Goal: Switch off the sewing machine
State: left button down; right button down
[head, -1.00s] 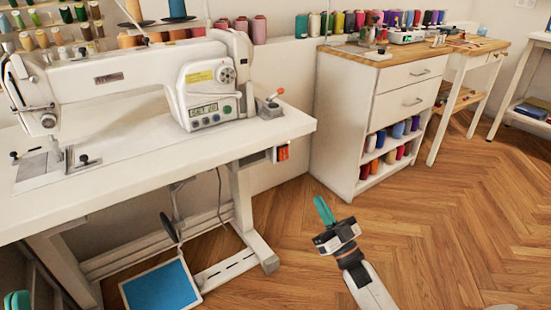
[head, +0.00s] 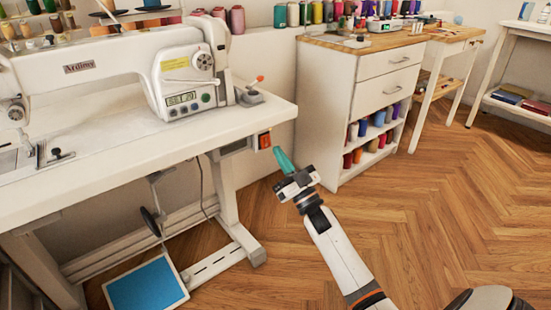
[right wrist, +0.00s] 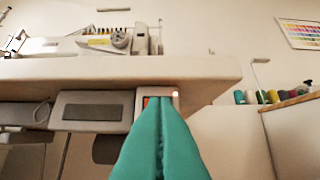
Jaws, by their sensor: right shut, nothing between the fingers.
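The white sewing machine (head: 145,75) stands on a white table (head: 110,155) at the left, and its small display (head: 181,98) shows digits. An orange-red switch (head: 265,140) sits in a box under the table's right end. In the right wrist view the switch is mostly hidden behind my fingers, with a little orange showing. My right gripper (head: 281,157) is shut and empty, its teal fingertips just below and right of the switch in the head view. I cannot tell whether they touch it. The right gripper (right wrist: 158,105) also fills the lower middle of the right wrist view. My left gripper is not in view.
A white drawer cabinet (head: 335,90) with thread spools stands right of the sewing table. A blue pedal (head: 146,287) lies below the table. The wooden floor (head: 430,210) at the right is clear.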

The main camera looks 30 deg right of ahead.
jog(key=shift+w+f, duration=0.2)
jog(key=shift+w, duration=0.4)
jog(key=shift+w+a+b, duration=0.1)
jog(key=shift+w+b, duration=0.25)
jog(key=shift+w, duration=0.2)
